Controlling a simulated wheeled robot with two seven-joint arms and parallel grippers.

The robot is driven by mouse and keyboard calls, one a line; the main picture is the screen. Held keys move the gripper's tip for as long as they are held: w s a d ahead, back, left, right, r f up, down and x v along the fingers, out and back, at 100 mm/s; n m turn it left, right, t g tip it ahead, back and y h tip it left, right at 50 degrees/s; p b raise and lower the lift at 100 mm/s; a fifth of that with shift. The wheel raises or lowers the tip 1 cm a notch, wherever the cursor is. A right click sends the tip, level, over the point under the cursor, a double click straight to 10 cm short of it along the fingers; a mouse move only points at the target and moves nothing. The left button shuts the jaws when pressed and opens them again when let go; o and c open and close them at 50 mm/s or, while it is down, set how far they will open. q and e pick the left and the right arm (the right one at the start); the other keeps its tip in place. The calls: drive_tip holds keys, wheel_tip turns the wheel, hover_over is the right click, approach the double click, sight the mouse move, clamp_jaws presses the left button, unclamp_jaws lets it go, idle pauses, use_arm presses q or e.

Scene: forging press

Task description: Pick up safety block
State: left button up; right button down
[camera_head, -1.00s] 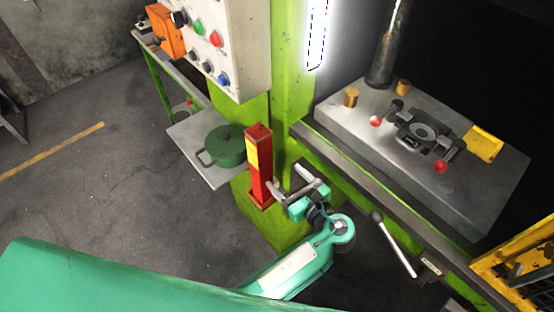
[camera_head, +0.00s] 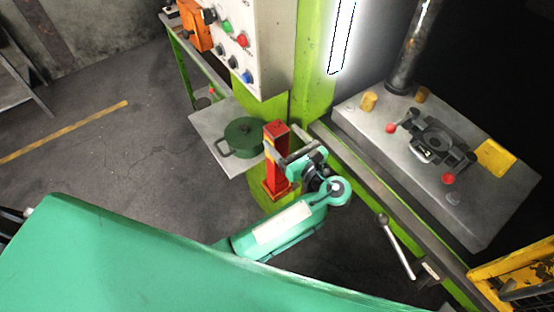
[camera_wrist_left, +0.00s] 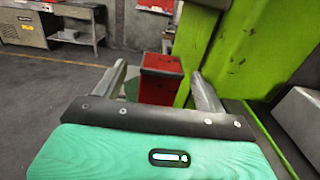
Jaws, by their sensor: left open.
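The safety block is a red upright square post with a yellow patch (camera_head: 277,135), standing on the green press frame beside a small grey shelf. It also shows in the left wrist view (camera_wrist_left: 160,82), between the two fingers. My left gripper (camera_head: 278,154) is open at the block's upper part, with one finger on either side of it. In the wrist view the fingers (camera_wrist_left: 162,76) show gaps to the block. My right gripper is not in view.
A green round pot (camera_head: 241,138) sits on the shelf (camera_head: 207,124) just left of the block. A control panel (camera_head: 243,75) hangs above. The press bed (camera_head: 470,215) and a lever with a knob (camera_head: 398,247) are to the right. Open floor lies left.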

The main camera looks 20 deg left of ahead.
use_arm(q)
drive_tip(key=p+x, duration=0.2)
drive_tip(key=x, duration=0.1)
drive_tip(key=shift+w+a+r, duration=0.1)
drive_tip(key=shift+w+a, duration=0.05)
drive_tip(key=shift+w, duration=0.1)
drive_tip(key=shift+w+a, duration=0.25)
drive_tip(key=shift+a, duration=0.05)
drive_tip(key=c, duration=0.9)
clamp_jaws()
